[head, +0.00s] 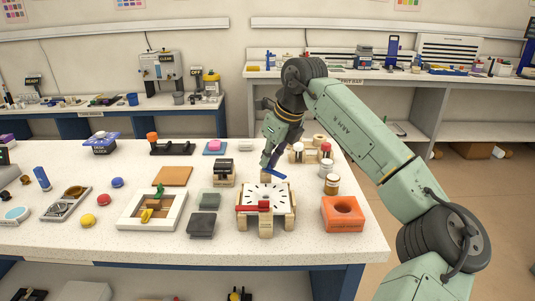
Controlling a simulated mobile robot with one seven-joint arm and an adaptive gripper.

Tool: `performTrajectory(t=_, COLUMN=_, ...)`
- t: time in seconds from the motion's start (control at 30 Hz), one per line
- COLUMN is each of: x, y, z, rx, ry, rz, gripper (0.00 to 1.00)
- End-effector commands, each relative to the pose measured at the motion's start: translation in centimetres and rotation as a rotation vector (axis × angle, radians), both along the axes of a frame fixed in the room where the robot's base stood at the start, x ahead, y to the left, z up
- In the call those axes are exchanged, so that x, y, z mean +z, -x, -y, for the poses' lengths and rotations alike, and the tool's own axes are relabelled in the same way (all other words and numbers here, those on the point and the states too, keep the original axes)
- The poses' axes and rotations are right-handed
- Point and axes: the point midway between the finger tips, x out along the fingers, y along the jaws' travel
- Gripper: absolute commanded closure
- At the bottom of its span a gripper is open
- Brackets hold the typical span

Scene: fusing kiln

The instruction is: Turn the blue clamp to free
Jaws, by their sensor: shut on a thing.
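The white dial board (268,195) with dark tick marks sits in a pale wooden frame near the front right of the white table. The blue clamp (277,173) is a short flat bar at the board's far edge, slanting down to the right. My gripper (265,167) reaches down from behind the board and is shut on the blue clamp at its left end. The fingers are small here, and the exact contact is partly hidden. A red clamp (252,208) lies across the near side of the board.
An orange block (343,214) with a round hole stands right of the board. Jars (331,184) stand behind that block. A black-topped block (224,172) and dark grey pads (202,225) are close on the left. The front table strip is clear.

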Motion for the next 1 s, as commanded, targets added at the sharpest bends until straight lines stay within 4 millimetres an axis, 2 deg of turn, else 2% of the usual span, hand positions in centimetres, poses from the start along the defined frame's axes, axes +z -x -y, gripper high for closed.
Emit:
performTrajectory(t=0.5, x=-0.07, y=-0.30, z=0.11, rx=0.471, ry=0.001, rz=-0.006, gripper=1.00)
performTrajectory(t=0.7, x=-0.15, y=-0.39, z=0.13, rx=0.602, ry=0.002, rz=-0.005, gripper=1.00)
performTrajectory(t=1.0, x=-0.21, y=-0.47, z=0.19, rx=0.707, ry=0.004, rz=-0.005, gripper=1.00)
